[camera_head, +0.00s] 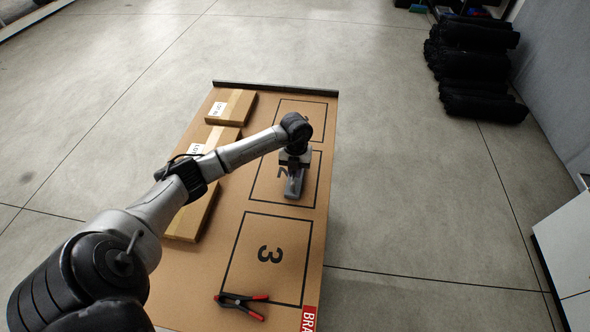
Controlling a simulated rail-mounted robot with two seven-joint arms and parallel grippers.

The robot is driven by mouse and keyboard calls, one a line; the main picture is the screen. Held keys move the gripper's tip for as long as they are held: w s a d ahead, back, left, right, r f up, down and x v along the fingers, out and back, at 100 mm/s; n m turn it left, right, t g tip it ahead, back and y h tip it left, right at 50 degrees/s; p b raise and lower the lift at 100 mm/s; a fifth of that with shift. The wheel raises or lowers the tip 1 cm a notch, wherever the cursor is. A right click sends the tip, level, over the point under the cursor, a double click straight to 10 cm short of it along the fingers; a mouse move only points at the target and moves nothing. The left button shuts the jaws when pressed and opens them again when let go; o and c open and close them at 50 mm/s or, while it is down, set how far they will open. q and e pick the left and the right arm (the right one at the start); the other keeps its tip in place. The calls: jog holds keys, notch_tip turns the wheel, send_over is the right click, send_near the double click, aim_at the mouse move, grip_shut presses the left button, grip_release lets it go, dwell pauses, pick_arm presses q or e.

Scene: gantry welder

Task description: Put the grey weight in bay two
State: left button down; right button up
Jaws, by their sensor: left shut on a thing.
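My left gripper (294,168) points down over bay two (265,193), the middle outlined box on the brown table. It is shut on the grey weight (293,188), whose lower part shows below the jaws. The weight appears inside the bay's outline, right of the printed 2, which the arm and gripper partly cover. I cannot tell whether the weight touches the table or hangs just above it. My right gripper is not in view.
Bay one (318,107) is at the far end, partly hidden by my arm. Bay three (250,262) is empty. A red-handled black clamp (240,303) lies at its near edge. Cardboard boxes (232,107) line the table's left side. A dark raised edge (275,88) closes the far end.

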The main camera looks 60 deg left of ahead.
pick_arm(q)
jog(key=c, duration=1.1)
grip_release()
jog(key=r, duration=0.8)
jog(key=w+a+r, duration=0.1)
jog(key=r, duration=0.3)
jog(key=shift+r+p, duration=0.1)
jog(key=shift+p, duration=0.2)
